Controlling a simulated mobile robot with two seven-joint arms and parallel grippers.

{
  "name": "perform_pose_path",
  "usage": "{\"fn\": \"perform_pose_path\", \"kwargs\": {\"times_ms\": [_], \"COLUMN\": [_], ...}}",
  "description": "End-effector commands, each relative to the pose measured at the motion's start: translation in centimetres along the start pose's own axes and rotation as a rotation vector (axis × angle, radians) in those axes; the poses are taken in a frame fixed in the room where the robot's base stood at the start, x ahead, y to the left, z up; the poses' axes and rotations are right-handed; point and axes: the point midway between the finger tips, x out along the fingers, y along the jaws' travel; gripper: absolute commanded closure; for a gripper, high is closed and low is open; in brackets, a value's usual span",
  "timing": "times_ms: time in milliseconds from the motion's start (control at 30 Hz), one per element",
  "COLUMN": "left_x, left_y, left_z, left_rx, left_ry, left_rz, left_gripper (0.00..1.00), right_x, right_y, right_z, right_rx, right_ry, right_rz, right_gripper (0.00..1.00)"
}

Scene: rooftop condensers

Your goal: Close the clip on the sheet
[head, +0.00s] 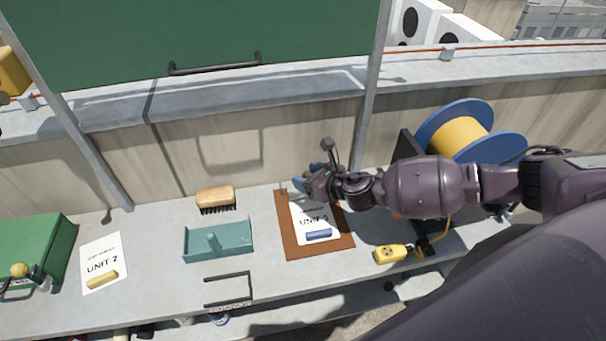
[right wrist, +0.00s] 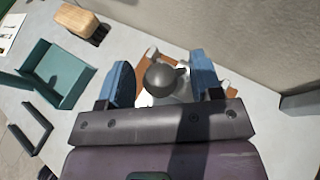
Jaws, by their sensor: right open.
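A brown clipboard (head: 338,242) lies on the grey bench with a white sheet (head: 303,225) marked "UNIT" on it; a blue bar lies across the sheet's lower part. My right gripper (head: 302,184) is over the clipboard's far end and hides much of it. In the right wrist view my right gripper (right wrist: 162,78) is open, its two blue fingers apart. A dark grey rounded knob (right wrist: 162,76), seemingly part of the clip, shows between the fingers; I cannot tell if they touch it. The clip's position is largely hidden. My left gripper is not in view.
A teal tray (head: 222,250) and wooden brush (head: 215,197) stand left of the clipboard. A second sheet (head: 103,255) and green box (head: 45,240) are farther left. A yellow device (head: 390,254) and cable spool (head: 470,135) are right. The low wall (head: 270,155) runs behind.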

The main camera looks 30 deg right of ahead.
Motion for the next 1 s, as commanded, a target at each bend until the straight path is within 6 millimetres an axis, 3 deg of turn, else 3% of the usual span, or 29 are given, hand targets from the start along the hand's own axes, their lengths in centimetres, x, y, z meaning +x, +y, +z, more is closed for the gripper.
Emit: {"fn": "perform_pose_path", "kwargs": {"times_ms": [200, 533, 900, 1000], "left_x": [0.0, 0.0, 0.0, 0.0], "left_y": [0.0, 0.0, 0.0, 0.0], "left_z": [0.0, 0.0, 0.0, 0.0], "left_rx": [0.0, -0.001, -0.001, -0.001], "left_ry": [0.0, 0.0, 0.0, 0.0], "left_rz": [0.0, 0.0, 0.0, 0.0], "left_gripper": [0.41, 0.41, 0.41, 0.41], "right_x": [1.7, 1.9, 1.9, 1.9], "right_y": [0.1, 0.0, 0.0, 0.0], "right_z": [0.0, 0.0, 0.0, 0.0], "right_rx": [0.001, 0.001, 0.001, 0.001], "right_ry": [0.001, 0.001, 0.001, 0.001], "right_rz": [0.001, 0.001, 0.0, 0.0], "right_gripper": [0.41, 0.41, 0.97, 1.0]}}
